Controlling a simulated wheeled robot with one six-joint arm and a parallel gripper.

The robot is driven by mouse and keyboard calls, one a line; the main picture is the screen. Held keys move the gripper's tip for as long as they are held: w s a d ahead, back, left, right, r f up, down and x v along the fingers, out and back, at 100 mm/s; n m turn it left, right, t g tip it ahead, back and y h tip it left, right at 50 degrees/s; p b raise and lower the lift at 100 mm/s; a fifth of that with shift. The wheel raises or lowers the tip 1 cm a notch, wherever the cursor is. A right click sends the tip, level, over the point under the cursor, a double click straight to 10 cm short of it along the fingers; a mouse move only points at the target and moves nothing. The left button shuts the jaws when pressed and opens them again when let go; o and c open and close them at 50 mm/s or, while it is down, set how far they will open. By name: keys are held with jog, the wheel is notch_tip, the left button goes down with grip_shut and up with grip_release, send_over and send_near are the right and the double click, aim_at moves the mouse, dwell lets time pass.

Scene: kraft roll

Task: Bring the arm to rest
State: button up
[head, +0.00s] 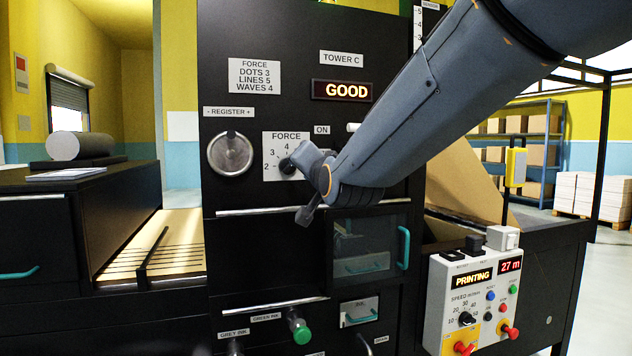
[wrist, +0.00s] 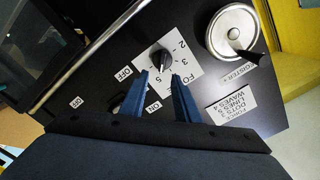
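My arm (head: 410,105) reaches in from the upper right across the front of the black machine, its end bent in front of the FORCE dial. In the wrist view my gripper (wrist: 159,74) is open, with two blue fingers apart and nothing held between them. The dark FORCE knob (wrist: 160,58) on its white numbered plate lies just beyond the fingertips. I cannot tell whether a finger touches it. In the head view the FORCE plate (head: 272,144) is partly covered by my wrist.
The round REGISTER handwheel (head: 230,153) is left of the dial. A lit GOOD display (head: 342,91) is above. A teal-handled window (head: 372,245) is below my wrist. A control box (head: 470,300) reading PRINTING and 27 m stands lower right. Brown paper (head: 470,175) slopes behind the arm.

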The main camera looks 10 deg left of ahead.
jog(key=s+d+f+n+g+h, duration=0.1)
jog(key=s+d+f+g+h, duration=0.2)
jog(key=d+f, duration=0.9)
jog(key=s+d+f+g+h, duration=0.2)
jog(key=d+f+g+h, duration=0.2)
jog(key=d+f, duration=0.85)
jog(key=s+d+f+g, duration=0.2)
jog(key=s+d+f, duration=0.3)
jog(key=s, duration=0.3)
jog(key=s+d+f+n+g+h, duration=0.1)
jog(key=s+d+f+g, duration=0.2)
jog(key=s, duration=0.5)
jog(key=s+d+f+g+h, duration=0.1)
jog(key=s+d+f+g, duration=0.2)
jog(key=s+d+f, duration=0.3)
jog(key=shift+s+d+f+n, duration=0.3)
jog(key=shift+s+f, duration=0.4)
jog(key=shift+s, duration=0.5)
